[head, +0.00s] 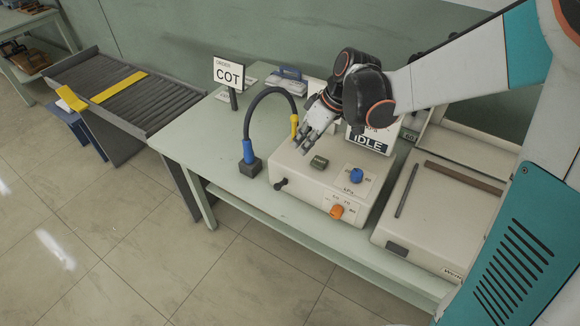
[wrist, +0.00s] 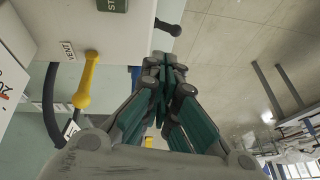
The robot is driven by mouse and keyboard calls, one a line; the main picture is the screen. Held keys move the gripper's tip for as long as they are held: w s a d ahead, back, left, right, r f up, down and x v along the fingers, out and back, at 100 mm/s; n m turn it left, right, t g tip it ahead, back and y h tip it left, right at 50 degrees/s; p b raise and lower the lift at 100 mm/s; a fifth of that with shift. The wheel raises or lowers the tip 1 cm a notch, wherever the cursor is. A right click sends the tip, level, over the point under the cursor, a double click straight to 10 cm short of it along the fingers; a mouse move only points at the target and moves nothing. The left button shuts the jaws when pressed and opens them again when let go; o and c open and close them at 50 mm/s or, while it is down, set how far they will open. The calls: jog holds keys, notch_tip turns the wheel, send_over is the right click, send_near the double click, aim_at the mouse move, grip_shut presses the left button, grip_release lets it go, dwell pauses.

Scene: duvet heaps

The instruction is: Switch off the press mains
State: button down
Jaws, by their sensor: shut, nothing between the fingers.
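The press (head: 320,200) is a cream box on the table with an IDLE display (head: 368,141) behind it. I cannot read which control is the mains. A yellow handle (wrist: 87,80) stands by a VENT label (wrist: 67,50). My gripper (head: 306,146) is shut and empty above the press's back left part, apart from the black lever.
A black hose with a blue plug (head: 248,152) arches left of the press. A second cream machine (head: 435,215) is close on the right. A roller conveyor (head: 110,85) lies left. The table front left is clear.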

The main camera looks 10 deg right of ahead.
jog(key=shift+a, duration=0.1)
jog(key=b, duration=0.5)
send_near(281, 182)
jog(key=a+f, duration=0.1)
jog(key=w+a+f, duration=0.1)
jog(key=f, duration=0.1)
jog(key=a+f, duration=0.1)
jog(key=shift+w+f, duration=0.2)
jog(key=shift+w, duration=0.2)
jog(key=shift+s+a+f, duration=0.15)
jog(key=shift+a+f, duration=0.1)
jog(key=shift+f, duration=0.3)
jog(key=shift+a, duration=0.1)
